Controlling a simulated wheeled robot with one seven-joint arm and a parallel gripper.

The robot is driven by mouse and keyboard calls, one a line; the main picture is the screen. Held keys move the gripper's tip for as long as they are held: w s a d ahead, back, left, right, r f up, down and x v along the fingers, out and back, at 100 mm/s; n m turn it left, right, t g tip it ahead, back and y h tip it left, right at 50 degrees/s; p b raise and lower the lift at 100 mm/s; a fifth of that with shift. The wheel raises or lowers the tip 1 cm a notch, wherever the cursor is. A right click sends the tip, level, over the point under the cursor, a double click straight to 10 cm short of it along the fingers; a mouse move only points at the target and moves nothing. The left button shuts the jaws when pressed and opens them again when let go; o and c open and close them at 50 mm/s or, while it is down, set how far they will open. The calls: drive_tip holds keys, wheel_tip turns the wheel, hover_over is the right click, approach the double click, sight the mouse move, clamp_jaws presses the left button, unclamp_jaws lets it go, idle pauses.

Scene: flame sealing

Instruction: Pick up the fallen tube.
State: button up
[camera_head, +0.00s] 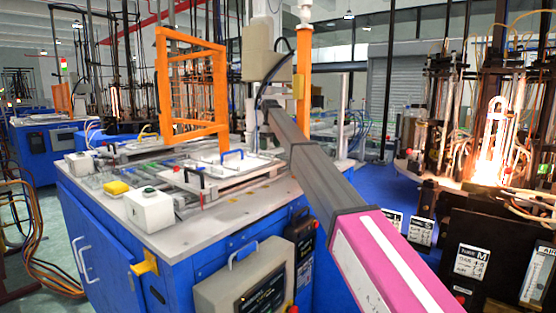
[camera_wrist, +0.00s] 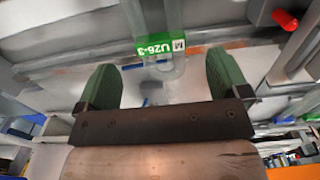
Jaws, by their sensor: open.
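A clear glass tube (camera_wrist: 174,18) with a green label reading U26-3 (camera_wrist: 160,47) shows in the wrist view. It runs down from the top edge, and its rounded end shows between my fingers. My gripper (camera_wrist: 162,72) is open, with one green finger on each side of the tube and a visible gap on both sides. I cannot tell how far the tube lies beyond the fingertips. In the head view my arm reaches over the blue-sided workbench (camera_head: 140,212); the fingers and the tube cannot be made out there.
A red-capped part (camera_wrist: 285,19) lies right of the tube in the wrist view. In the head view, an orange frame (camera_head: 190,85) stands on the bench, with a white box (camera_head: 149,209) at its front. A glowing burner machine (camera_head: 490,135) stands at the right.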

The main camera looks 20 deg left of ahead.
drive_tip(key=f, duration=0.4)
drive_tip(key=shift+s+d+f, duration=0.1)
drive_tip(key=shift+d+f, duration=0.1)
drive_tip(key=shift+f, duration=0.15)
drive_tip(key=c, duration=1)
drive_tip(key=shift+r, duration=0.15)
